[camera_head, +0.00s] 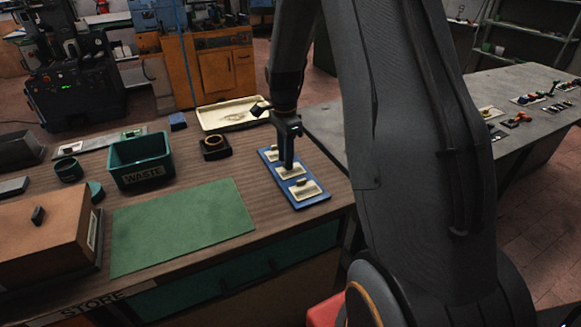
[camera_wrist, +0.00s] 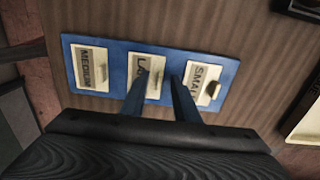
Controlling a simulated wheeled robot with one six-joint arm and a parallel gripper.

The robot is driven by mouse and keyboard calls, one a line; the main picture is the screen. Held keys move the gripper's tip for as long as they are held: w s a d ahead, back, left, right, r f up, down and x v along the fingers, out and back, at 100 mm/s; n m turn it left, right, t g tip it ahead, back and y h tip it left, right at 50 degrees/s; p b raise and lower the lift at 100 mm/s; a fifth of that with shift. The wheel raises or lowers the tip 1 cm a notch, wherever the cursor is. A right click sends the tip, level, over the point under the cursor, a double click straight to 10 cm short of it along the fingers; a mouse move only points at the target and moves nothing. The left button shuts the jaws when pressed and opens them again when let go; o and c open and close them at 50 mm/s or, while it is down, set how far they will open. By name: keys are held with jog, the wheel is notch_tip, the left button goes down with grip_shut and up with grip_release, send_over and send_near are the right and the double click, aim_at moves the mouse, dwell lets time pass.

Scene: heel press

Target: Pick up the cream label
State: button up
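Three cream labels lie in a row on a blue tray (camera_head: 323,199), which also shows in the wrist view (camera_wrist: 225,78). In the wrist view one cream label (camera_wrist: 90,77) reads MEDIUM and another (camera_wrist: 206,72) reads SMALL. The middle cream label (camera_wrist: 153,65) shows only "LA", its rest hidden by a finger. Each label has a small raised tab. My gripper (camera_head: 288,166) points down over the middle label, and its fingers (camera_wrist: 160,76) are apart with nothing held between them. I cannot tell whether the fingertips touch the label.
A green mat (camera_head: 180,225) lies at the front of the wooden bench. A teal WASTE bin (camera_head: 141,161), a dark block with a ring (camera_head: 215,146) and a cream tray (camera_head: 231,115) stand behind or beside it. A brown box (camera_head: 40,235) is at left.

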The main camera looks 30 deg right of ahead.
grip_shut()
dwell(0.3)
